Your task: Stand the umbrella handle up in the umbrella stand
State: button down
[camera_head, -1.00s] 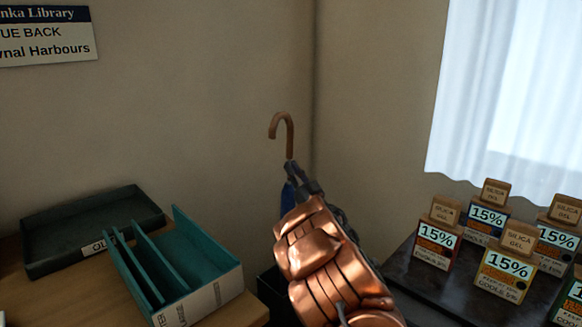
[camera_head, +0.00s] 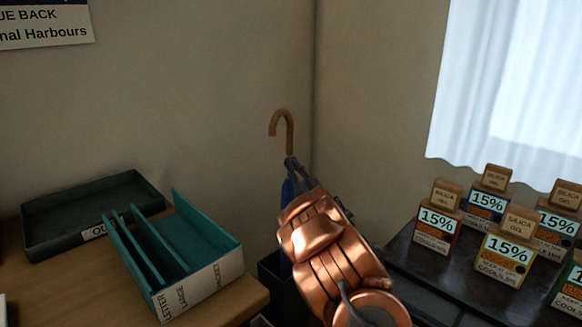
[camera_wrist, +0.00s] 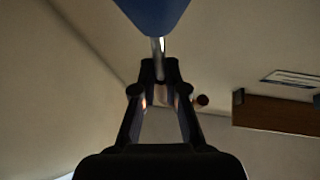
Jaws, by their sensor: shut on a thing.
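The umbrella has a brown hooked handle (camera_head: 285,128) at the top and a blue canopy (camera_head: 288,190) below, partly hidden by my arm. My gripper (camera_head: 293,164) is shut on the shaft just below the hook. The umbrella hangs roughly upright near the wall corner. In the wrist view the blue canopy (camera_wrist: 154,12) is at the top edge, and my gripper (camera_wrist: 160,72) closes around the metal shaft. A dark open box (camera_head: 272,280), which looks like the umbrella stand, is low behind my arm. The umbrella's lower end is hidden.
At left, a desk (camera_head: 90,300) carries a dark tray (camera_head: 60,222) and a teal letter sorter (camera_head: 208,240). At right, a dark table (camera_head: 425,262) holds several silica gel boxes (camera_head: 508,255) under a white curtain (camera_head: 505,90). The stand lies between desk and table.

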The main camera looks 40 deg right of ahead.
aim_at(291, 132)
jog(key=c, duration=1.1)
grip_release()
jog(key=shift+c, duration=0.2)
notch_tip(291, 132, up, 10)
dwell(0.4)
